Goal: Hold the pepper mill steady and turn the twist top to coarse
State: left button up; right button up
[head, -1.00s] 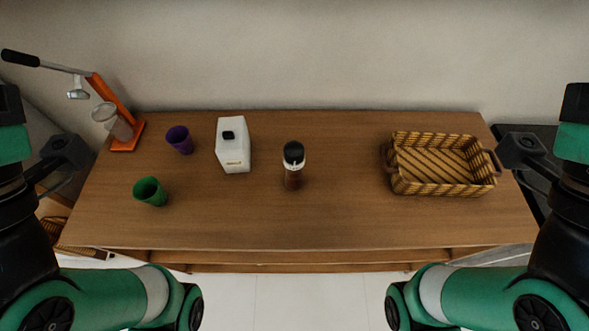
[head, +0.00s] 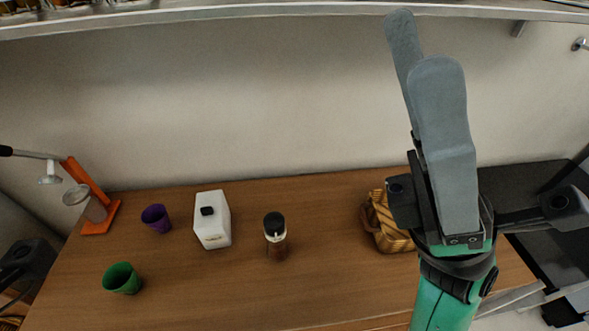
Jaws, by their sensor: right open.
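The pepper mill (head: 276,245) stands upright on the wooden table near its middle. It has a black twist top (head: 274,221), a pale band below it and a dark brown lower body. Nothing touches it. My right gripper (head: 420,40) is raised in front of the camera at the right, fingers pointing up, open and empty, well away from the mill. Only a dark part of my left arm shows at the left edge; its gripper fingers are out of view. The setting marks on the mill are too small to read.
A white box-like container (head: 212,226) with a black cap stands left of the mill. A purple cup (head: 156,218), a green cup (head: 122,278) and an orange stand (head: 91,190) are farther left. My right gripper partly hides a wicker basket (head: 386,233). A shelf (head: 250,13) runs above.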

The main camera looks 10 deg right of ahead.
jog(key=w+a+f+t+h, duration=0.1)
jog(key=w+a+f+h, duration=0.35)
jog(key=f, duration=0.35)
jog(key=m+g+h, duration=0.2)
jog(key=m+h, duration=0.1)
jog(key=h, duration=0.9)
send_near(285, 251)
jog(key=shift+w+a+r, duration=0.1)
jog(key=shift+w+a, duration=0.05)
jog(key=shift+a, duration=0.3)
jog(key=shift+w+a+r, duration=0.1)
jog(key=shift+w+a, duration=0.1)
jog(key=shift+a, duration=0.2)
jog(key=shift+s+d+f, duration=0.1)
jog(key=shift+d+f, duration=0.2)
jog(key=shift+d, duration=0.1)
jog(key=b+x, duration=0.6)
jog(key=x, duration=0.3)
jog(key=shift+w+a+f+b, duration=0.1)
jog(key=shift+w+a+b, duration=0.25)
jog(key=shift+a+b, duration=0.1)
